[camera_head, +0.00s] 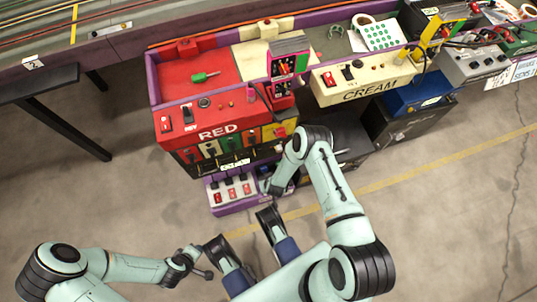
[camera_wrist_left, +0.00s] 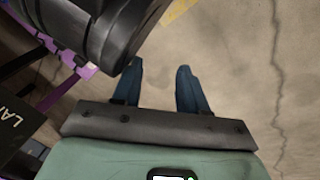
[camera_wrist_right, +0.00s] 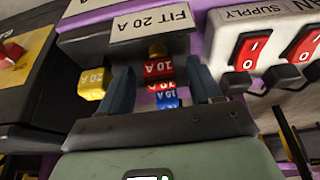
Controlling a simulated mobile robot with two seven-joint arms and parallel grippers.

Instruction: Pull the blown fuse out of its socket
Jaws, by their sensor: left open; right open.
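In the right wrist view a column of small fuses stands between my finger pads: a red 10 A fuse (camera_wrist_right: 158,68), another red one below it and blue 15 A fuses (camera_wrist_right: 167,98). A small yellow piece (camera_wrist_right: 157,49) shows above them, under a "FIT 20 A" label (camera_wrist_right: 152,23). A yellow 20 A fuse (camera_wrist_right: 93,84) is left of the fingers. I cannot tell which fuse is blown. My right gripper (camera_wrist_right: 160,88) is open, its fingers either side of the column. My left gripper (camera_wrist_left: 158,85) is open and empty above the floor.
The RED station (camera_head: 218,133) stands above a purple-edged switch panel (camera_head: 232,193). A white supply box (camera_wrist_right: 268,45) with red switches is close to the right fingers. The floor (camera_head: 440,220) is clear at right.

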